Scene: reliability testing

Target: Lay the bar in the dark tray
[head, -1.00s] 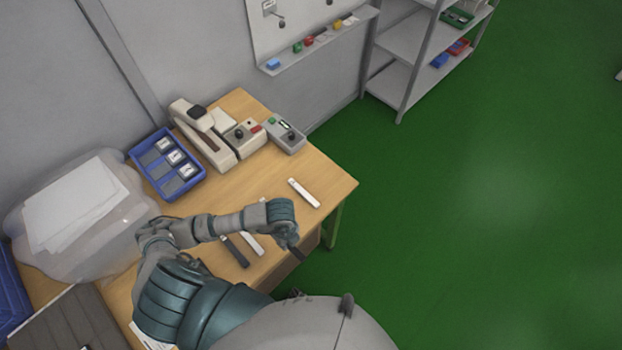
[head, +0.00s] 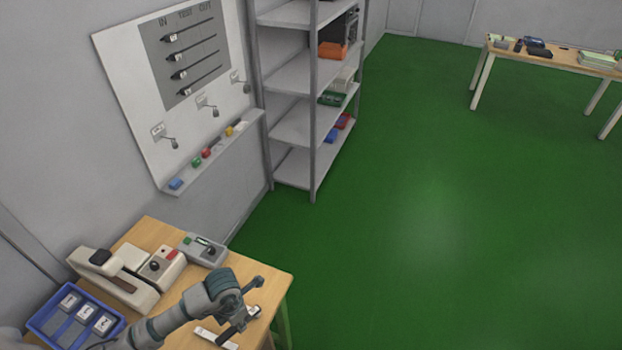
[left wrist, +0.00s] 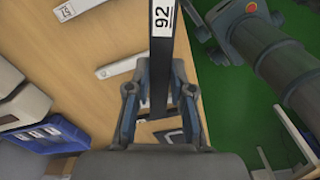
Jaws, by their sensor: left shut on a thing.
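My left gripper (head: 243,318) is over the table's near right part in the head view. In the left wrist view its fingers (left wrist: 159,88) are shut on a dark bar (left wrist: 160,65) with a white label reading 92. The bar stands lengthwise in that picture, running past the fingers at both ends. It also shows as a short dark strip (head: 231,331) in the head view. I cannot make out a dark tray in either current view.
The wooden table (head: 262,280) carries a blue bin (head: 38,322) with labelled pieces, a beige device (head: 120,285), a grey control box (head: 203,249) and a pale bar (head: 216,339). A shelf rack (head: 312,110) stands behind. Green floor lies open to the right.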

